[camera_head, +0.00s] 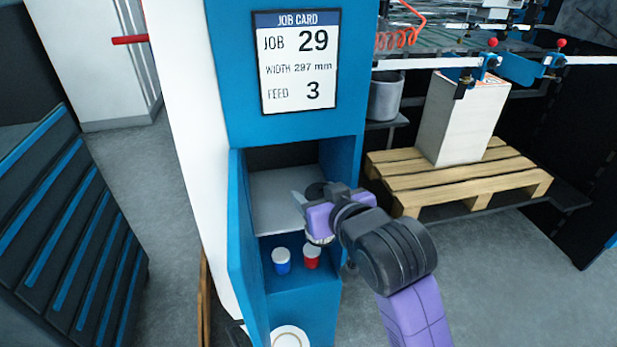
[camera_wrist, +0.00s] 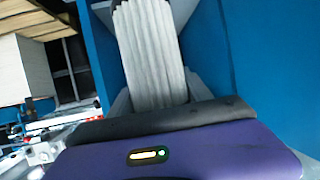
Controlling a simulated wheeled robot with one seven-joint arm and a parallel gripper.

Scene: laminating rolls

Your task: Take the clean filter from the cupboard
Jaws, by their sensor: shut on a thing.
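The clean filter (camera_wrist: 150,50), a pale grey pleated piece, stands between the two fingers of my gripper (camera_wrist: 152,92) in the wrist view. My gripper is shut on it. In the head view my gripper (camera_head: 308,194) is at the open front of the blue cupboard (camera_head: 345,165), level with its upper grey shelf (camera_head: 270,190). The filter cannot be made out clearly there; my wrist and fingers hide most of it. The cupboard door (camera_head: 247,240) stands open to the left.
A blue jar (camera_head: 282,262) and a red jar (camera_head: 312,257), both white-topped, stand on the lower shelf. A white round thing (camera_head: 289,338) is below. A job card (camera_head: 297,62) hangs above the opening. A pallet (camera_head: 455,180) bearing a white stack (camera_head: 458,120) is at right.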

